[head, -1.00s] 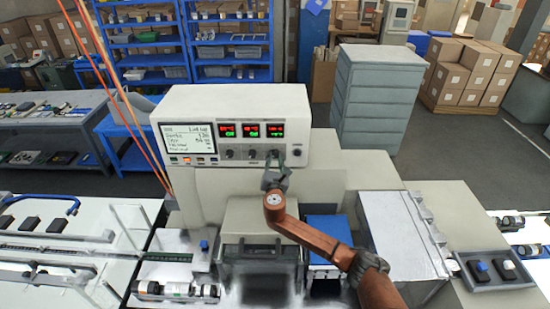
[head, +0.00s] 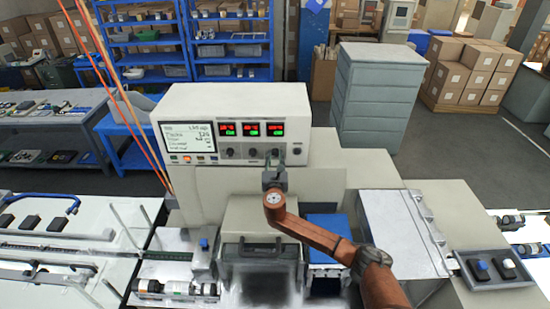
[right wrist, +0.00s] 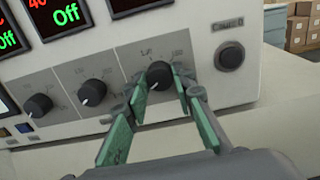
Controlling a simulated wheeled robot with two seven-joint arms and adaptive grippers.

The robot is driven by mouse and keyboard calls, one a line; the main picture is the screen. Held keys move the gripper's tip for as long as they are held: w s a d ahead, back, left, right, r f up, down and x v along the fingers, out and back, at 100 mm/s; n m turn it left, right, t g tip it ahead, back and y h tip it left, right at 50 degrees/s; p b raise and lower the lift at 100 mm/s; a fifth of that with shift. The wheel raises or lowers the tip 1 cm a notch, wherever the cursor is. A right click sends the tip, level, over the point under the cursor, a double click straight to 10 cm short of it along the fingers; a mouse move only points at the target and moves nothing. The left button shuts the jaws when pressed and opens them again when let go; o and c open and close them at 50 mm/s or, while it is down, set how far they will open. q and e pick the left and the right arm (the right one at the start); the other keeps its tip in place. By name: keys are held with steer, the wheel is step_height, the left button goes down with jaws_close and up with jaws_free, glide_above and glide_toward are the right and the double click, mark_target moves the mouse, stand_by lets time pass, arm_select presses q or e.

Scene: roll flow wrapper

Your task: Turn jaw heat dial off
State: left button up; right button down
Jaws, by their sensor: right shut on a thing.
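The control box (head: 180,105) of the wrapper carries three black dials in a row under three small displays. The rightmost dial (right wrist: 158,72) is between the fingertips of my right gripper (right wrist: 160,84), which is shut on it. Its white pointer mark points down and to the left. The middle dial (right wrist: 92,92) and the left dial (right wrist: 39,105) stand free. In the head view my right gripper (head: 272,163) covers most of the rightmost dial. The small label above that dial is too blurred to read. My left gripper is not in view.
A round black button (right wrist: 230,56) sits just right of the held dial. Two displays in the wrist view read "Off" in green, one of them above the middle dial (right wrist: 66,14). A lit screen (head: 188,138) is at the box's left. Machine housing lies below.

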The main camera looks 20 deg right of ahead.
steer(key=shift+f, duration=0.25)
steer(key=c, duration=1.6)
jaws_free()
steer(key=shift+r, duration=0.15)
steer(key=v, duration=1.2)
steer(key=shift+a, duration=0.1)
